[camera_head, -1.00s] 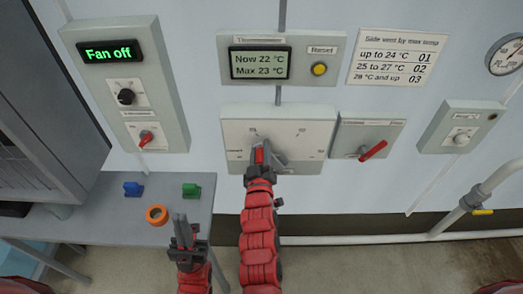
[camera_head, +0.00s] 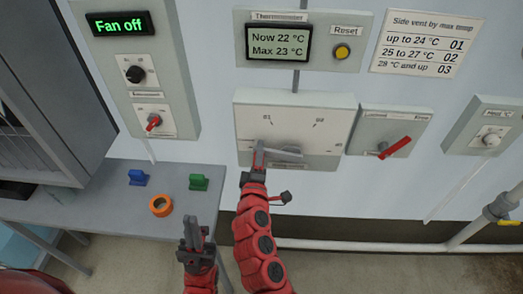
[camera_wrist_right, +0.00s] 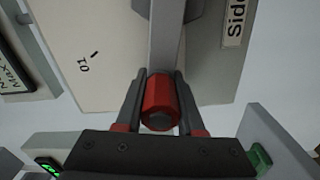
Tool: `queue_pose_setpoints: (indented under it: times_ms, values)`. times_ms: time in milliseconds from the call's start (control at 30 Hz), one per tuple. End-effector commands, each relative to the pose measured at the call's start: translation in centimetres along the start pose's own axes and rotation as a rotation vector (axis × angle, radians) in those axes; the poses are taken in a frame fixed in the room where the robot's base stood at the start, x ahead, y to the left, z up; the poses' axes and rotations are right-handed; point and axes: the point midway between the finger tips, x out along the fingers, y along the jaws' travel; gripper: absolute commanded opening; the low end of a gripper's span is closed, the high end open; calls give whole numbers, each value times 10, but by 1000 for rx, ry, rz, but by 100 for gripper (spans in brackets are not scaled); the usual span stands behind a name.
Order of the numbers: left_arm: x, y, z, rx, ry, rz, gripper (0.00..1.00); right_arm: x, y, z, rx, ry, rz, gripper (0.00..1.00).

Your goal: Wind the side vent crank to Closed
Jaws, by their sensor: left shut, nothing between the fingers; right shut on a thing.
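The side vent crank has a grey arm (camera_head: 285,152) on a pale wall panel (camera_head: 300,112) with marks 01 and 02. The arm points left from its hub, lying nearly level below the 01 mark. My right gripper (camera_head: 258,152) is shut on the crank's red knob (camera_wrist_right: 160,100), which sits between both fingers in the right wrist view. The gripper covers the panel's left side, so the Closed mark cannot be read in the head view. My left gripper (camera_head: 192,232) is shut and empty, low in front of the bench.
A grey bench (camera_head: 110,205) at left bears a blue block (camera_head: 138,178), a green block (camera_head: 199,182) and an orange ring (camera_head: 160,206). A box with a red lever (camera_head: 395,148) is right of the crank panel. The thermometer unit (camera_head: 278,42) is above.

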Motion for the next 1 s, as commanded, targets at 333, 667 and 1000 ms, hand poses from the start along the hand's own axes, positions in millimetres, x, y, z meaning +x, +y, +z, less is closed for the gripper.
queue_pose_setpoints:
  times_ms: [333,667,1000]
  values:
    - [-3,0,0,0,0,0,0,0,-16,1,-164,1,-1,0]
    - [-3,0,0,0,0,0,0,0,-20,2,-204,1,-2,0]
    - [-3,0,0,0,0,0,0,0,-21,2,-204,1,-4,48]
